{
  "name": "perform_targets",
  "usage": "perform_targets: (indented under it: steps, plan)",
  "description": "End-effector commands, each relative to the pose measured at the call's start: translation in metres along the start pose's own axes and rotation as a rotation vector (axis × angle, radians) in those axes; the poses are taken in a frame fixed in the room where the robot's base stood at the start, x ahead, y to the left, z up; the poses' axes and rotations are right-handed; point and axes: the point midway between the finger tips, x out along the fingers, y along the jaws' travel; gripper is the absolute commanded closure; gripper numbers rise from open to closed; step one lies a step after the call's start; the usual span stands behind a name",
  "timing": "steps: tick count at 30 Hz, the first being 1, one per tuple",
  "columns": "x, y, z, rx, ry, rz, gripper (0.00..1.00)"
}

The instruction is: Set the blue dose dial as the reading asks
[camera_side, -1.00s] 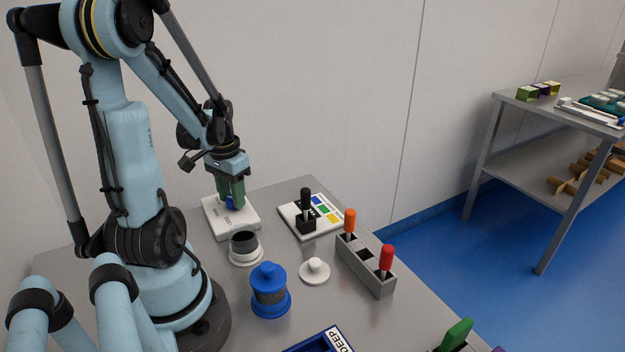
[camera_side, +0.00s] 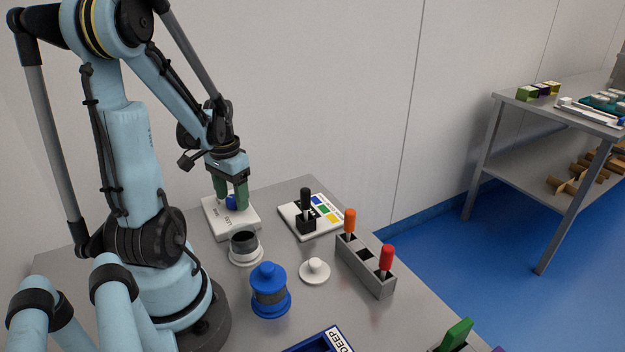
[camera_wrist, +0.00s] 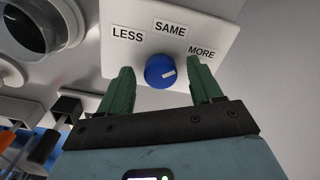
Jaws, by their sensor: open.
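The blue dose dial (camera_wrist: 160,71) sits on a white plate (camera_wrist: 120,63) labelled LESS, SAME and MORE from left to right in the wrist view. Its white mark points right and slightly up, toward the MORE side. The dial also shows in the side view (camera_side: 231,202), on the white plate (camera_side: 216,226) at the back of the table. My gripper (camera_side: 231,198) is open, with one green finger on each side of the dial. In the wrist view, gaps show between the dial and both fingers.
A black-and-white cup (camera_side: 244,246), a blue-capped jar (camera_side: 269,291) and a white knobbed lid (camera_side: 314,270) stand in front. To the right are a board with a black-handled lever (camera_side: 306,205) and a grey rack (camera_side: 366,267) with orange and red handles. A blue tray lies at the front.

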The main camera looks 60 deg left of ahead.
Motion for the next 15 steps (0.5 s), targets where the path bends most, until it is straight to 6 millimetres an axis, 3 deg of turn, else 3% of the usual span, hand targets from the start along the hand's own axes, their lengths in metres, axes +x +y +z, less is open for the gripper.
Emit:
perform_targets:
  steps: [8,15]
  plan:
    - [-0.011,0.000,0.000,-0.001,0.000,0.000,0.35]
    - [-0.040,0.000,0.000,-0.001,0.000,0.000,0.35]
